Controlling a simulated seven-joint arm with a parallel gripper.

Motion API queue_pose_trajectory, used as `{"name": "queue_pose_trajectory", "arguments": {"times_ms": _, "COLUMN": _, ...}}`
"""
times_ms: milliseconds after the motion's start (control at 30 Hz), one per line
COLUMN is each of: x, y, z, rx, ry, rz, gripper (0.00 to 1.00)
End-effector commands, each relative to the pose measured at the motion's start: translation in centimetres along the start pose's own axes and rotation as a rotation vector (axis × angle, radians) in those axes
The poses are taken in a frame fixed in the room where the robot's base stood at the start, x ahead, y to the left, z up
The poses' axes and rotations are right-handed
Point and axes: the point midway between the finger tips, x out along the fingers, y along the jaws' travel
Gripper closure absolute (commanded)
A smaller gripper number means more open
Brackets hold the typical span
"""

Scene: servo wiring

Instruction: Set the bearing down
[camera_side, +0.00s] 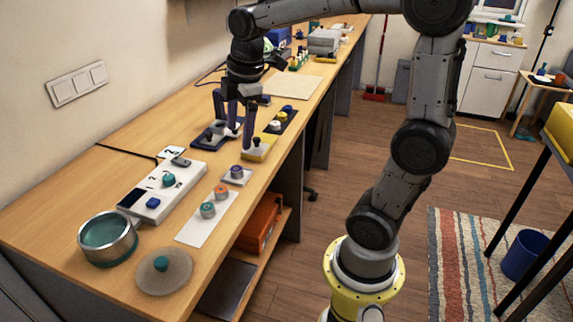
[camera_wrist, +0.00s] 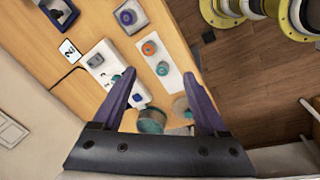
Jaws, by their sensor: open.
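My gripper (camera_side: 234,121) is open, its two purple fingers pointing down above the bench. In the side view it shows close to a dark blue tray (camera_side: 202,143) with a grey ring-shaped part (camera_side: 217,128), likely the bearing. I cannot tell whether the fingers touch anything. In the wrist view the fingers (camera_wrist: 158,75) are apart with nothing held between them. The tray's grey part (camera_wrist: 57,12) shows at that view's top left, outside the fingers.
A white strip (camera_side: 193,233) carries an orange and a teal part. A white device (camera_side: 150,200), a metal bowl (camera_side: 108,240) and a round grey disc (camera_side: 165,272) stand nearer the camera. A yellow block (camera_side: 258,148) sits beside the tray. A bare bench strip runs along the wall.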

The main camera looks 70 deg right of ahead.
Motion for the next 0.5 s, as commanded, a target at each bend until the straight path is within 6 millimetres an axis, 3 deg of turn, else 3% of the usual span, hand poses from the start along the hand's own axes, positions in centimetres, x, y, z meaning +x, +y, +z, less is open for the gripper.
{"name": "queue_pose_trajectory", "arguments": {"times_ms": 33, "x": -1.0, "y": -2.1, "z": -0.1, "rx": 0.085, "ry": 0.022, "rz": 0.028, "gripper": 0.24}}
{"name": "queue_pose_trajectory", "arguments": {"times_ms": 133, "x": -2.1, "y": -5.8, "z": 0.0, "rx": 0.288, "ry": 0.074, "rz": 0.07, "gripper": 0.24}}
{"name": "queue_pose_trajectory", "arguments": {"times_ms": 300, "x": -2.5, "y": -11.5, "z": 1.0, "rx": 0.61, "ry": 0.181, "rz": 0.102, "gripper": 0.24}}
{"name": "queue_pose_trajectory", "arguments": {"times_ms": 500, "x": -1.8, "y": -15.2, "z": 2.1, "rx": 0.854, "ry": 0.272, "rz": 0.094, "gripper": 0.24}}
